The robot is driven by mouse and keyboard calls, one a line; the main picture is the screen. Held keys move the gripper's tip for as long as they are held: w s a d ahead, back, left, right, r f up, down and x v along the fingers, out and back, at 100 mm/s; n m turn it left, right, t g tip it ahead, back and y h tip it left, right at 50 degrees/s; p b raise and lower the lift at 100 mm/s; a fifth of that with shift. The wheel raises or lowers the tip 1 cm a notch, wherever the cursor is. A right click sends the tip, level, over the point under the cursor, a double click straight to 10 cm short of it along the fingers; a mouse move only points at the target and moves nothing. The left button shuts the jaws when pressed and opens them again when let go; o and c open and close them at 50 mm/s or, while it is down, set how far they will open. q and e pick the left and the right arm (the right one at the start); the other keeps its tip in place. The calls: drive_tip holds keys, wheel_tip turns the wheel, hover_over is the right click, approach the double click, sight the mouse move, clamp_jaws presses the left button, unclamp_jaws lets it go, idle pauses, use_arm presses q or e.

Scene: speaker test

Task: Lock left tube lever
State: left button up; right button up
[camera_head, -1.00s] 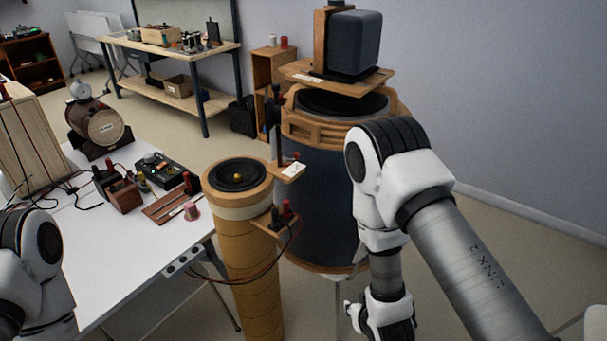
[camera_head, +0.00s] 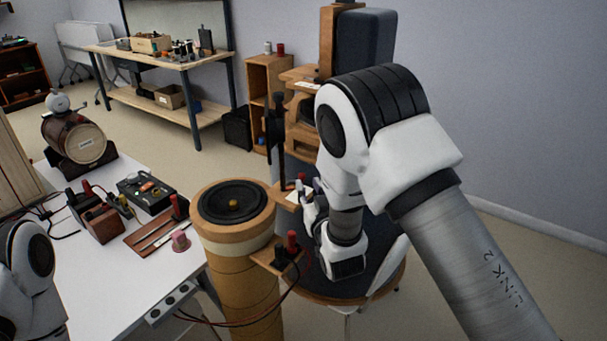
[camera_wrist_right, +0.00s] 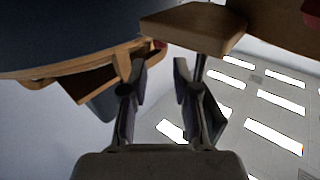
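The left tube (camera_head: 240,262) is a tan upright cylinder with a black speaker cone (camera_head: 232,202) on top. A black upright lever-like piece (camera_head: 276,135) stands behind its right edge, above a small wooden bracket with a white label (camera_head: 285,196). My right gripper (camera_head: 308,190) is beside this bracket, at its right; contact cannot be told. In the right wrist view the gripper (camera_wrist_right: 162,62) is open, its two dark fingers apart with nothing visibly held. A wooden block (camera_wrist_right: 195,27) lies beyond the fingertips. My left arm shows at the left edge, its gripper out of view.
A lower bracket with red and black terminals (camera_head: 287,252) and wires juts from the tube. A large dark blue drum (camera_head: 375,290) stands behind my right arm. The white table (camera_head: 110,275) at left holds a barrel (camera_head: 75,140), electrical boxes and tools.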

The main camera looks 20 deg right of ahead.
sight(303, 179)
drive_tip(key=w, duration=0.2)
drive_tip(key=w+f, duration=0.1)
drive_tip(key=w, duration=0.2)
drive_tip(key=shift+w+d+f+p, duration=0.1)
drive_tip(key=shift+w+p, duration=0.1)
drive_tip(key=shift+p, duration=0.1)
drive_tip(key=shift+s+r, duration=0.3)
drive_tip(key=shift+s, duration=0.05)
drive_tip(key=shift+c, duration=0.3)
clamp_jaws()
drive_tip(key=shift+w+f, duration=0.1)
drive_tip(key=shift+f, duration=0.05)
drive_tip(key=shift+d+y, duration=0.1)
drive_tip(key=shift+y, duration=0.2)
